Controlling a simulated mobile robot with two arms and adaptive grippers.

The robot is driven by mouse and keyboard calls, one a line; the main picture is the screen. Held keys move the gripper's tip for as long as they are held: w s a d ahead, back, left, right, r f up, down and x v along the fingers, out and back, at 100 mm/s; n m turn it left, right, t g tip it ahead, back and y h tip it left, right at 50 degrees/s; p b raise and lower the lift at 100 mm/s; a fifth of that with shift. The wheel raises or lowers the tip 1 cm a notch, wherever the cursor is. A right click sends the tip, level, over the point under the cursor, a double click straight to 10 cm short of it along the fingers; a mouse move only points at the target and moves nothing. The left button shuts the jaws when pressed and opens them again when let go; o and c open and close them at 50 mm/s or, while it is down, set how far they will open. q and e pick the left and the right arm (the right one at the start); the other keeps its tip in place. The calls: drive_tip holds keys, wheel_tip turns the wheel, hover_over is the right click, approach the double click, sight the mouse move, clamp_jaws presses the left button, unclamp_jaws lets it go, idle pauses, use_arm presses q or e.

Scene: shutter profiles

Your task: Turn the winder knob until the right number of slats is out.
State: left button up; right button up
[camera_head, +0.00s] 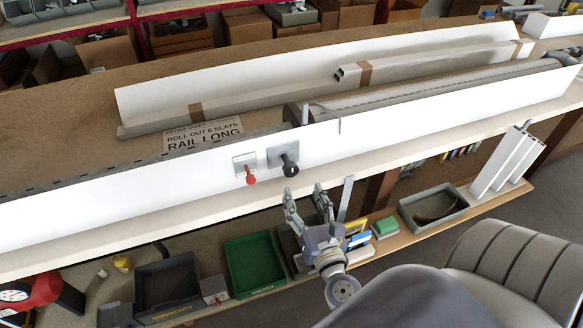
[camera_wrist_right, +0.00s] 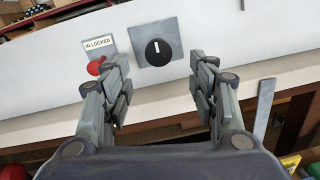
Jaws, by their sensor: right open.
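The winder knob (camera_head: 289,168) is a black knob on a grey square plate, on the white front panel. In the right wrist view the knob (camera_wrist_right: 158,51) shows a white mark pointing about straight up. A red lever (camera_head: 250,178) sits left of it, and its label in the wrist view reads "IN LOCKED" (camera_wrist_right: 98,43). A card (camera_head: 204,136) behind the panel reads "ROLL OUT 6 SLATS" and "RAIL LONG". My right gripper (camera_head: 306,192) is open and empty, below and in front of the knob, apart from it. My left gripper is not in view. I cannot make out the slats.
Long white and grey profiles (camera_head: 430,63) lie on the bench behind the panel. On the lower shelf are a green tray (camera_head: 284,281), dark bins and a grey tray (camera_head: 407,219). White profile pieces (camera_head: 507,160) lean at the right.

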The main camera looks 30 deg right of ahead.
sight(292, 173)
drive_tip(key=p+x, duration=0.2)
drive_tip(key=x, duration=0.7)
drive_tip(key=shift+w+a, duration=0.1)
drive_tip(key=shift+w+p, duration=0.35)
drive_tip(key=shift+w, duration=0.15)
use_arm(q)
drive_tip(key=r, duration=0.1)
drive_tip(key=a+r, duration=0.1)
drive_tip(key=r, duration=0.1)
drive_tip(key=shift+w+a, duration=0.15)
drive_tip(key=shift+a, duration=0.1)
use_arm(e)
drive_tip(key=shift+w, duration=0.1)
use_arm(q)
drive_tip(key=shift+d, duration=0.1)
use_arm(e)
drive_tip(key=shift+c, duration=0.9)
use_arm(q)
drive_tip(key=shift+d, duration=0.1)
use_arm(e)
drive_tip(key=c, duration=0.9)
